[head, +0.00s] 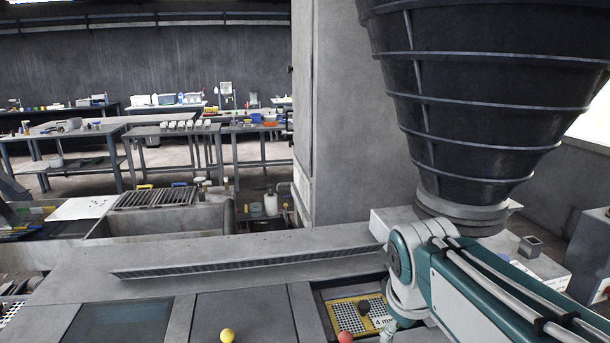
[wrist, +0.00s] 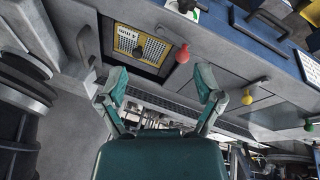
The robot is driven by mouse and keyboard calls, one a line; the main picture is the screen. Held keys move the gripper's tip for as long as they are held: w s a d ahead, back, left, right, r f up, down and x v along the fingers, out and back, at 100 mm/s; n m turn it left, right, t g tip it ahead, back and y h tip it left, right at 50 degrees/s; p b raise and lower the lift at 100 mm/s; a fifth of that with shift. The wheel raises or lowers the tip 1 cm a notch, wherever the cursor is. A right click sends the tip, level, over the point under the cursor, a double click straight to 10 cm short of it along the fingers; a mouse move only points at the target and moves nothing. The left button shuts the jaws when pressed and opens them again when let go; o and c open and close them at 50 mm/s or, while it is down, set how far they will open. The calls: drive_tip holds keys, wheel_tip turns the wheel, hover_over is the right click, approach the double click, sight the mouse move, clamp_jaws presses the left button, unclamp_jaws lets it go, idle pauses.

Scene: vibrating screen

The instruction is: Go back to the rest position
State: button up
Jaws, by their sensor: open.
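My gripper (wrist: 161,82) is open in the wrist view, its two teal-and-grey fingers spread apart with nothing between them. It is hanging in the air over the machine, apart from the panels. In the head view my white and teal arm comes in from the lower right, and the gripper itself cannot be made out there. A yellow-framed screen panel (head: 341,319) marked "4 mm" lies in an opening beside my arm, partly hidden by it. The panel also shows in the wrist view (wrist: 125,39), beyond the left finger. A small dark lump (head: 363,307) is on the panel.
A red knob (wrist: 183,55) and a yellow knob (wrist: 247,98) stick out along the machine's edge. A large black ribbed cone (head: 480,100) hangs above my arm at the right. A concrete pillar (head: 350,120) stands behind. Work tables (head: 165,130) are far left.

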drive_tip(key=s+f+m+t+y, duration=0.1)
drive_tip(key=s+f+m, duration=0.3)
drive_tip(key=s, duration=0.8)
drive_tip(key=m, duration=0.2)
drive_tip(key=shift+s+f+m+t, duration=0.15)
drive_tip(key=shift+m+t, duration=0.25)
